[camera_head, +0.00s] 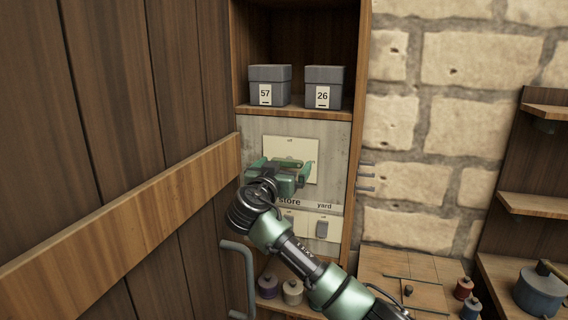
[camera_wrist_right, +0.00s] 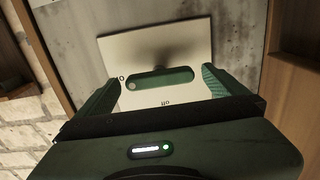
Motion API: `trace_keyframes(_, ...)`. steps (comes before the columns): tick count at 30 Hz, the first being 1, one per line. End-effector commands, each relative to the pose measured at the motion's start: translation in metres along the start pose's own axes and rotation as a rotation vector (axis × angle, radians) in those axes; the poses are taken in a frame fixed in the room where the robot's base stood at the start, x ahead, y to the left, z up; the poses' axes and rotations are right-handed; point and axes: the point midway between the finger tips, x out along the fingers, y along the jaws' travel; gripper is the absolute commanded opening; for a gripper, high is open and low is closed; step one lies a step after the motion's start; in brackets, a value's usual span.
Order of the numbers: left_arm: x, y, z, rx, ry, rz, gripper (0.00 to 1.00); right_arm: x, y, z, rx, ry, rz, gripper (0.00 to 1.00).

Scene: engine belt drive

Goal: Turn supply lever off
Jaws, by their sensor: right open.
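A pale plate (camera_head: 300,150) marked "off" at its top is on the grey cabinet panel. My right gripper (camera_head: 281,166) is in front of it and hides much of it. In the right wrist view the plate (camera_wrist_right: 187,40) appears upside down. A green rounded bar (camera_wrist_right: 165,76), apparently the supply lever, lies crosswise between the open fingers of the gripper (camera_wrist_right: 158,84). One end is near a partly hidden mark on the left. Space shows beside both fingers; contact with the bar cannot be told. My left gripper is out of view.
Below are the "store" and "yard" labels with switches, one a grey rocker (camera_head: 321,229). Grey boxes (camera_head: 269,86) numbered 57 and 26 stand on the shelf above. A wooden door (camera_head: 120,130) with a grey handle (camera_head: 247,275) is at left.

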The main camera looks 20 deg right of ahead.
Motion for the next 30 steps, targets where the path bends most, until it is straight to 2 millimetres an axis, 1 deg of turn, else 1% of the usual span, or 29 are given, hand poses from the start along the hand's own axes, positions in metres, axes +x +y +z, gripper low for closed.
trace_keyframes(4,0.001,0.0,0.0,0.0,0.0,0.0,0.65,0.0,0.0,0.001,0.0,0.0,0.0,1.0)
trace_keyframes(5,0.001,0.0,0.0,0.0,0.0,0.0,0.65,0.0,0.0,0.0,0.0,0.0,0.0,0.92)
trace_keyframes(6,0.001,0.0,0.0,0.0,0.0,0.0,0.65,0.0,0.0,0.0,0.0,0.0,0.0,0.81)
trace_keyframes(8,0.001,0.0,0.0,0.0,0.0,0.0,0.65,0.0,0.0,0.0,0.0,0.0,0.0,0.64)
trace_keyframes(9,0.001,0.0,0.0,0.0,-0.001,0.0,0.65,0.0,0.0,0.0,0.0,0.0,0.0,0.53)
trace_keyframes(10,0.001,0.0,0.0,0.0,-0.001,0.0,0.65,0.0,0.0,0.0,0.0,0.0,0.0,0.44)
trace_keyframes(11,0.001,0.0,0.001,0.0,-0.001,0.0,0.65,0.0,0.0,0.0,-0.001,0.0,0.0,0.41)
trace_keyframes(20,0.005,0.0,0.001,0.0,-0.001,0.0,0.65,0.0,0.0,0.002,-0.039,-0.001,0.001,0.41)
trace_keyframes(26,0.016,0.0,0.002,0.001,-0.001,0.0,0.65,0.0,0.0,0.004,-0.145,-0.002,0.0,0.41)
trace_keyframes(30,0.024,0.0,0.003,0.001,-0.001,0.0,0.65,-0.001,0.0,0.004,-0.259,-0.003,0.0,0.41)
